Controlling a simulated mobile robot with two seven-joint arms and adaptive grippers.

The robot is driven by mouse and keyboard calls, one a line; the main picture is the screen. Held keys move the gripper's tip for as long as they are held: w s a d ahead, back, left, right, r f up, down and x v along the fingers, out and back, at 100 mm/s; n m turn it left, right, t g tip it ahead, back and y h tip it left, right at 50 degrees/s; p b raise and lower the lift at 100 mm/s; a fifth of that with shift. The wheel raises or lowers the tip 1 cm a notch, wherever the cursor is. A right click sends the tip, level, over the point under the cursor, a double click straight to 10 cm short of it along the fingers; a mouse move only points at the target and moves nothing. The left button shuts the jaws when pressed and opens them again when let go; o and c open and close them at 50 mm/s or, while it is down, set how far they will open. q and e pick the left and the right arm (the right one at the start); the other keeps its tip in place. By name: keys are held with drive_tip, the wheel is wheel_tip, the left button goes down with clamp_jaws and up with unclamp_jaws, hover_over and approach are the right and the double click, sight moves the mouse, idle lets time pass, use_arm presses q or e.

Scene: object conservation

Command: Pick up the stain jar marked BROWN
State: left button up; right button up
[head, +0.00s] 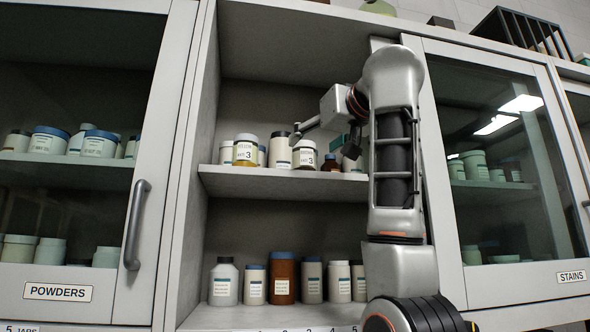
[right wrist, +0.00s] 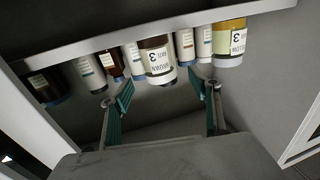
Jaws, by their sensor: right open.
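My left gripper is not in view.
A similar jar with yellow contents (head: 245,151) stands to the left on the same shelf (head: 265,182). Several bottles and jars stand close behind. A brown bottle (head: 330,163) is just right. The lower shelf holds several bottles. Glass-fronted cabinets flank the open bay.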

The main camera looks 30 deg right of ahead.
sight(310, 147)
drive_tip(key=shift+w+r+p, duration=0.15)
drive_tip(key=shift+w+p, duration=0.2)
drive_tip(key=shift+w, duration=0.1)
drive_tip(key=shift+w+d+p, duration=0.1)
drive_tip(key=shift+w+p, duration=0.3)
drive_tip(key=shift+w, duration=0.4)
drive_tip(key=w+p, duration=0.2)
drive_tip(key=w, duration=0.1)
drive_tip(key=shift+w+d, duration=0.1)
drive_tip(key=shift+d, duration=0.1)
drive_tip(key=shift+w+p, duration=0.35)
drive_tip(key=shift+w, duration=0.5)
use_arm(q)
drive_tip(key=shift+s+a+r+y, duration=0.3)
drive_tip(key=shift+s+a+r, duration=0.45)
use_arm(e)
drive_tip(key=c, duration=1.4)
